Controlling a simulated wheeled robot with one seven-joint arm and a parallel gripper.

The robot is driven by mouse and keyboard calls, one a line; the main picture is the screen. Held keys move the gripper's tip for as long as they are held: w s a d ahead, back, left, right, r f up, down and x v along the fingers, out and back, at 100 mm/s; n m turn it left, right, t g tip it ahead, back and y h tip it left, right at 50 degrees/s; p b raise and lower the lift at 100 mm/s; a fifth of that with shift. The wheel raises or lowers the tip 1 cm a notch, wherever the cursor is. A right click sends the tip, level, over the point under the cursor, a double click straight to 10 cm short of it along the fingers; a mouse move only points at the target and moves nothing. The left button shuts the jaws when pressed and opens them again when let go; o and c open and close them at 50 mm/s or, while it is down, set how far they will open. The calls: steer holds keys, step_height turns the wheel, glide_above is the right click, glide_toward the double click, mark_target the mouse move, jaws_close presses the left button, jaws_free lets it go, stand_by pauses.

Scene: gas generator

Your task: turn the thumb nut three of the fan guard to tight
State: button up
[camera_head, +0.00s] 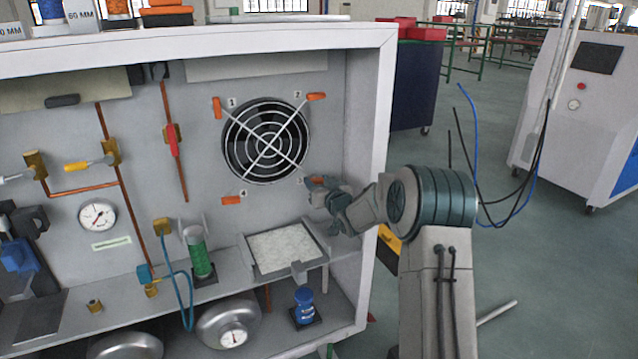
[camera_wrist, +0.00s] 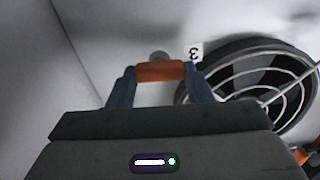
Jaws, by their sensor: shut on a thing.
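The round fan guard (camera_head: 266,141) is on the cabinet's back panel, with orange thumb nuts around it beside labels 1 to 4. Thumb nut three (camera_wrist: 160,71) is an orange bar at the guard's lower right in the head view. In the wrist view it lies between the two fingers of my gripper (camera_wrist: 161,82), which are shut on it, one at each end. The label "3" (camera_wrist: 195,52) shows just beside it. In the head view my gripper (camera_head: 320,190) covers part of this nut. The fan guard also shows at the right in the wrist view (camera_wrist: 270,95).
The cabinet's right side wall (camera_head: 374,150) stands close to my arm. Below my gripper are a shelf with a white filter tray (camera_head: 284,250), a blue bottle (camera_head: 304,306) and a green cylinder (camera_head: 199,255). Gauges and copper pipes fill the left.

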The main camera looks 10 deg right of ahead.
steer(key=shift+m, duration=0.3)
steer(key=m+p, duration=0.1)
steer(key=m, duration=0.1)
steer(key=shift+d+r+m+p, duration=0.1)
steer(key=shift+m+p, duration=0.2)
steer(key=shift+m, duration=0.1)
steer(key=m+p, duration=0.1)
steer(key=m, duration=0.3)
steer(key=shift+d+p, duration=0.1)
steer(key=shift+p, duration=0.25)
steer(key=m+p, duration=0.1)
steer(key=m, duration=0.4)
steer(key=shift+f, duration=0.2)
steer(key=shift+f+m+p, duration=0.1)
steer(key=shift+m+p, duration=0.45)
steer(key=shift+m, duration=1.75)
steer(key=o, duration=1)
